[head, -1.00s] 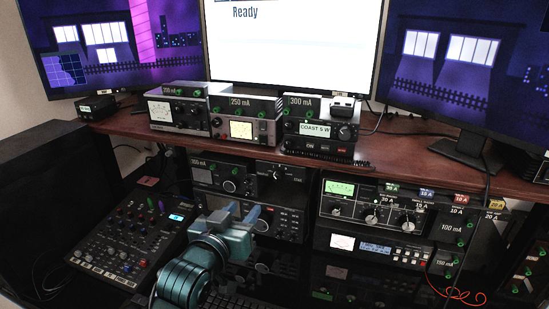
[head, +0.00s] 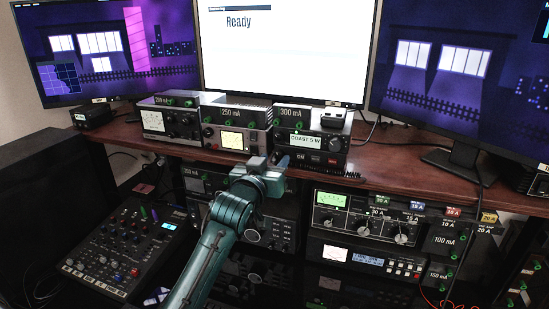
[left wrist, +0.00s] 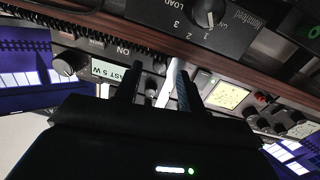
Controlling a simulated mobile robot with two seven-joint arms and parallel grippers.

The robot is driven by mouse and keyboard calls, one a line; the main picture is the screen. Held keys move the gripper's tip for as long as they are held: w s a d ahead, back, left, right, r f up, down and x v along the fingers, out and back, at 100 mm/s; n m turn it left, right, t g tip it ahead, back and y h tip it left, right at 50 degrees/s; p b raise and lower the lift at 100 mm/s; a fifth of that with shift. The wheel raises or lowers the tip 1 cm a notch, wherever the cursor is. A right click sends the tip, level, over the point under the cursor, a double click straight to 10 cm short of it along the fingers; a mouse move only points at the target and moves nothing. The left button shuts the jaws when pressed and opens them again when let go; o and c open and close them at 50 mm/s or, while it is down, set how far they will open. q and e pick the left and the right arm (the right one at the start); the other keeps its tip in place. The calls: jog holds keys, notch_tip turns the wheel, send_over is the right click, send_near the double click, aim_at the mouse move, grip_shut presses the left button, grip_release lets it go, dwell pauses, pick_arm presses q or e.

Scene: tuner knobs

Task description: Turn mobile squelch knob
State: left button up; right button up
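The mobile radio (head: 312,140) with the lit "COAST 5 W" display stands on the shelf at the right of the row. In the left wrist view, its display (left wrist: 118,74) appears upside down, with a large dark knob (left wrist: 70,63) at its left. A small dark knob (left wrist: 158,94) shows between my fingers, on the radio's narrow side strip; its label is not readable. My left gripper (head: 269,162) is open, just in front of the radio's lower left. Its two fingers (left wrist: 156,82) are spread apart; contact with the knob cannot be told. My right gripper is not in view.
The 250 mA unit (head: 238,137) stands close left of the radio. The shelf edge (head: 402,183) runs below, with the tuner (head: 375,222) beneath it. A mixer (head: 126,245) sits at the lower left. Monitors stand behind.

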pick_arm(q)
jog(key=shift+x, duration=0.8)
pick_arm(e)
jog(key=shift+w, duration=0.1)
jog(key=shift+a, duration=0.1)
